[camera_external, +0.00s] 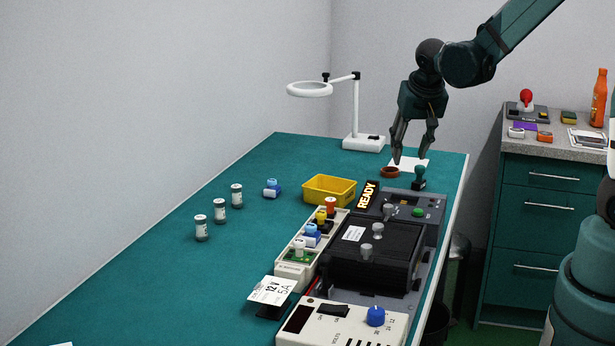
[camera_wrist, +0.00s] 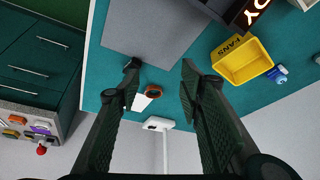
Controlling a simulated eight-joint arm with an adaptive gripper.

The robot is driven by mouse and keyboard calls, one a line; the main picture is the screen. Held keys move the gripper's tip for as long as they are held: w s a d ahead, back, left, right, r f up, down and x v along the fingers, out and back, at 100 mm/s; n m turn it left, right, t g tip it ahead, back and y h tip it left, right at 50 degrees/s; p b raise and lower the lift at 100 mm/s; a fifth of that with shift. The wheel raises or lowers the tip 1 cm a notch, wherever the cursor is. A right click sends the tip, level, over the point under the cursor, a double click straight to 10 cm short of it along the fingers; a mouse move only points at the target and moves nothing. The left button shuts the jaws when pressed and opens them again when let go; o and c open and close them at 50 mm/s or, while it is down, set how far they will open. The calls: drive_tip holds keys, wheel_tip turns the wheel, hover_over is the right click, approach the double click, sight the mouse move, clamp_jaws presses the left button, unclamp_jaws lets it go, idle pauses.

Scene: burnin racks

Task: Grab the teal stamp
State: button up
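The teal stamp (camera_external: 419,176) stands upright near the back right of the green bench, its rounded handle up and a dark base below. My gripper (camera_external: 412,157) is above and slightly left of it, pointing down, with its fingers apart and nothing between them. In the wrist view my gripper (camera_wrist: 159,75) is also open. A dark knob there (camera_wrist: 133,63), by the left fingertip, looks like the stamp, partly covered by the finger. I cannot tell the exact height gap.
A reddish-brown round dish (camera_external: 390,172) and white paper (camera_external: 411,163) lie beside the stamp. A lit READY sign (camera_external: 367,195), a grey control panel (camera_external: 432,208) and a yellow bin (camera_external: 329,190) are close in front. A white ring lamp (camera_external: 357,115) stands behind left.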

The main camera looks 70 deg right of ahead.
sight(421, 166)
drive_tip(key=s+d+f+m+g+p, duration=0.1)
drive_tip(key=s+d+f+m+p, duration=0.1)
drive_tip(key=d, duration=0.7)
drive_tip(key=shift+s+d+f+m+g+p, duration=0.2)
drive_tip(key=shift+d+f+m+g+p, duration=0.15)
drive_tip(key=shift+m+p, duration=0.3)
drive_tip(key=shift+f, duration=0.1)
drive_tip(key=shift+x, duration=1.3)
drive_tip(key=shift+d+f, duration=0.1)
drive_tip(key=shift+w+b+x, duration=0.15)
drive_tip(key=shift+b+x, duration=0.05)
drive_tip(key=shift+x, duration=1)
drive_tip(key=shift+w+b+x, duration=0.1)
drive_tip(key=shift+b+x, duration=0.05)
drive_tip(key=shift+x, duration=1.05)
drive_tip(key=shift+d, duration=0.1)
drive_tip(key=shift+c, duration=0.2)
drive_tip(key=c, duration=1)
